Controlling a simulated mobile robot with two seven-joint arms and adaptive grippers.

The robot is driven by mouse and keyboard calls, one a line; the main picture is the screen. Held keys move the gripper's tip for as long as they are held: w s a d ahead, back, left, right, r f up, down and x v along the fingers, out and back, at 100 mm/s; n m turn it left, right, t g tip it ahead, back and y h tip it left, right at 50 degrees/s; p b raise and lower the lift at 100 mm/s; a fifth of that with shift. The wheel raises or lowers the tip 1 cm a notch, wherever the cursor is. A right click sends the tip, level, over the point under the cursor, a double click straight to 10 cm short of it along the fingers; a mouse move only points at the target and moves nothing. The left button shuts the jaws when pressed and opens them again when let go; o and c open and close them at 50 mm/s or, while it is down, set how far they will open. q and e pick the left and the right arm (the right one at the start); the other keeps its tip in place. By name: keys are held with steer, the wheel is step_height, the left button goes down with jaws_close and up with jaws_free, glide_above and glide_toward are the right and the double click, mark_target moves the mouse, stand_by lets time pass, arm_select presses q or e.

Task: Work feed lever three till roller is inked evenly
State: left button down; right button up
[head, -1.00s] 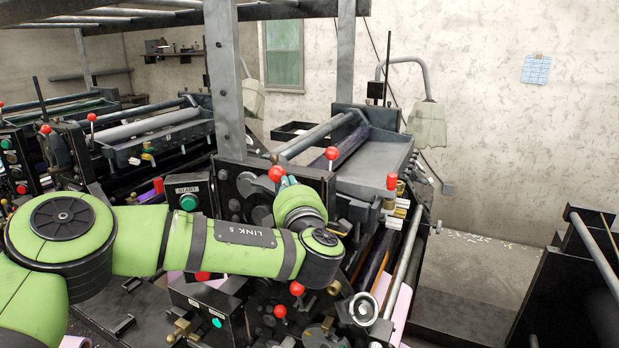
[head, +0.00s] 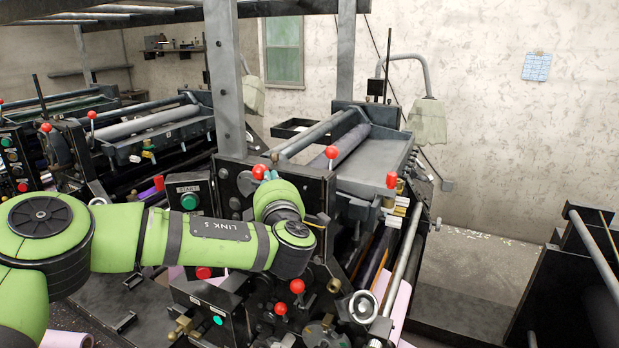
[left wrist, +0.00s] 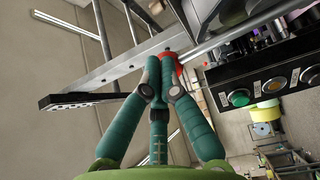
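My left arm reaches in from the left in the head view, its wrist bent in front of the press's side plate. The teal fingers of my left gripper (left wrist: 160,72) are closed together around a red lever knob (left wrist: 172,60), which shows partly at the fingertips. In the head view the red knob (head: 260,171) peeps out beside the fingers behind my wrist. I cannot read a number on this lever. A dark purple roller (head: 350,146) lies across the press top; how evenly it is inked cannot be told. My right gripper is not in view.
Other red-knobbed levers stand close by, one upright (head: 332,152) and one farther right (head: 392,180). A START box with a green button (head: 189,201) is just left of the wrist. A grey post (head: 225,90) rises behind. A handwheel (head: 363,307) is lower right.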

arm_select(q)
steer(key=shift+d, duration=0.1)
steer(key=s+d, duration=0.4)
steer(key=d, duration=0.5)
steer(key=shift+s+d+f, duration=0.25)
steer(key=shift+s+d, duration=0.1)
stand_by(0.3)
steer(key=shift+a, duration=0.2)
stand_by(0.3)
steer(key=w+a, duration=0.4)
steer(key=a, duration=0.5)
steer(key=shift+w+a+r, duration=0.2)
steer(key=shift+w+r, duration=0.05)
steer(key=shift+w, duration=0.1)
stand_by(1.2)
steer(key=s+d, duration=0.4)
steer(key=d, duration=0.5)
steer(key=shift+s+d+f, duration=0.3)
steer(key=shift+s+d, duration=0.05)
steer(key=shift+d, duration=0.05)
stand_by(0.4)
stand_by(0.4)
